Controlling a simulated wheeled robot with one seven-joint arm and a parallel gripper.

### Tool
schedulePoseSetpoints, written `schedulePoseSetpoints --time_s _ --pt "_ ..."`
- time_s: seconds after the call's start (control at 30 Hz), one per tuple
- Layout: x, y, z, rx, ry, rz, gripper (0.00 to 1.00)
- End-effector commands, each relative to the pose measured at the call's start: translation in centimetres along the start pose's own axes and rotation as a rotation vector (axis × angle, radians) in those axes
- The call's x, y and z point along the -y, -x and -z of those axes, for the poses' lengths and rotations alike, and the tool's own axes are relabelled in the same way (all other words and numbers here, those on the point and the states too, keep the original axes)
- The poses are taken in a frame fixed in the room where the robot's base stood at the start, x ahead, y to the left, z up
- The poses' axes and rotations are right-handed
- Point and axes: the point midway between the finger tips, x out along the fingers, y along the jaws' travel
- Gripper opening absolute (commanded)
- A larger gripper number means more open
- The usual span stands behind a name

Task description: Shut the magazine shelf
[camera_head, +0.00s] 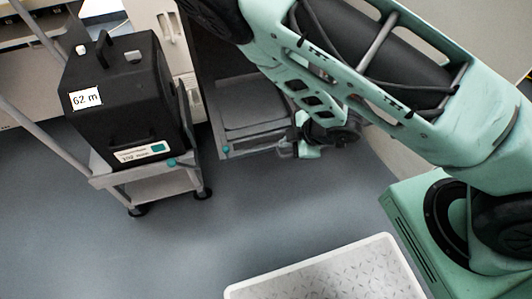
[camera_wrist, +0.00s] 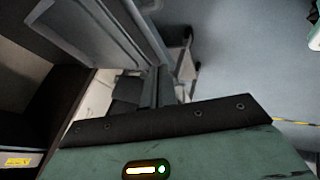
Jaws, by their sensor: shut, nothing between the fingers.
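The magazine shelf (camera_head: 249,104) is a grey tray in the middle of the head view. It stands out from a dark opening in the machine, with a teal dot near its front left corner. My gripper (camera_head: 298,148) is at the shelf's front right corner, shut and empty. I cannot tell whether it touches the shelf. In the wrist view, a grey framed panel (camera_wrist: 100,35) that looks like part of the shelf runs across the upper left. The fingertips cannot be made out there, and my arm hides the shelf's right side in the head view.
A black magazine box (camera_head: 125,95) labelled "62 m" stands on a small grey wheeled cart (camera_head: 165,188), left of the shelf. A pale patterned platform (camera_head: 330,278) is at the bottom. The blue-grey floor in front of the shelf is clear.

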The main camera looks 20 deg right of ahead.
Motion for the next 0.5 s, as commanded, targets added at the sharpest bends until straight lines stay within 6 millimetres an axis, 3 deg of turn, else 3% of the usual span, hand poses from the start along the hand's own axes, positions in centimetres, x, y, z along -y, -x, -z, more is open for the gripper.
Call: schedulePoseSetpoints --time_s 0.27,0.5 --pt "0.4 -2.5 -0.4 -0.016 0.027 0.003 0.0" --pt "0.5 -7.4 -0.4 -0.015 0.027 0.003 0.0"
